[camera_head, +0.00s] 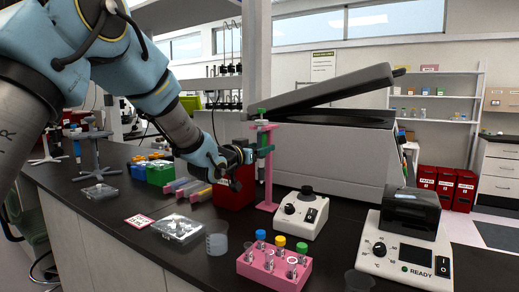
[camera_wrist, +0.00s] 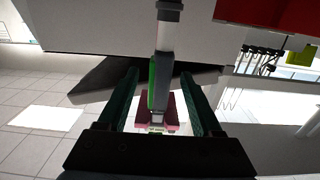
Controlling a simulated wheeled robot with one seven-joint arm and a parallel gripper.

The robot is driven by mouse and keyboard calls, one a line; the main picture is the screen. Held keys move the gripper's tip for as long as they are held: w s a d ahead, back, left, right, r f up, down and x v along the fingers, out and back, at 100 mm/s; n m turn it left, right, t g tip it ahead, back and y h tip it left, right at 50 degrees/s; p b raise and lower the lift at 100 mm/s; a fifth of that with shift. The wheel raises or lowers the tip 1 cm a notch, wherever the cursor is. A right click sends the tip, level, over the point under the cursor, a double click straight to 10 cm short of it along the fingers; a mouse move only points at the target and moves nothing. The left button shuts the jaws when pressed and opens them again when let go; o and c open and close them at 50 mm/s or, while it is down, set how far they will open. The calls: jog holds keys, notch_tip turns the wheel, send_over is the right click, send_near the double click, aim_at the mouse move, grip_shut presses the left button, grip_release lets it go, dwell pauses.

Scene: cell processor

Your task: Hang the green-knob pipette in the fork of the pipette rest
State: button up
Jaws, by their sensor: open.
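The green-knob pipette (camera_head: 262,143) stands upright at the pink pipette rest (camera_head: 268,184). Its green knob shows above the rest's pink fork, and its grey-and-green body hangs below. In the wrist view the pipette (camera_wrist: 160,80) runs between my fingers, with the pink fork (camera_wrist: 174,118) around or against its upper part; how it seats is partly hidden. My gripper (camera_head: 249,154) is open beside the pipette, and in the wrist view its dark green fingers (camera_wrist: 159,75) stand on either side with gaps.
A red box (camera_head: 233,188) stands just behind and left of the rest. A white knobbed device (camera_head: 301,213) is close at right, with a pink tube rack (camera_head: 273,268) in front. A large grey machine (camera_head: 325,155) stands behind. A beaker (camera_head: 216,240) is at front left.

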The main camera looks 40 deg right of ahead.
jog(key=b+v, duration=0.3)
jog(key=v, duration=0.8)
dwell(0.4)
jog(key=w+a+f+n+t+y, duration=0.15)
jog(key=w+a+f+y, duration=0.3)
jog(key=a, duration=0.45)
jog(key=w+a+f+n+t+y, duration=0.1)
jog(key=w+a+f+n+y, duration=0.3)
jog(key=a, duration=0.5)
jog(key=w+a+f+n+t+y, duration=0.1)
jog(key=w+a+f+n+y, duration=0.15)
jog(key=w+a+f, duration=0.4)
jog(key=s+a+f+n+g+y+p, duration=0.1)
jog(key=s+a+n+y, duration=0.15)
jog(key=a, duration=0.65)
jog(key=s+a+f+n+g+y, duration=0.1)
jog(key=s+a+f+g+y, duration=0.15)
jog(key=a, duration=0.65)
jog(key=s+a+f+n+g+y, duration=0.1)
jog(key=s+a+n+g, duration=0.1)
jog(key=s+a, duration=0.7)
jog(key=shift+s+f+g+p, duration=0.4)
jog(key=shift+s+g, duration=0.1)
jog(key=shift+s, duration=0.15)
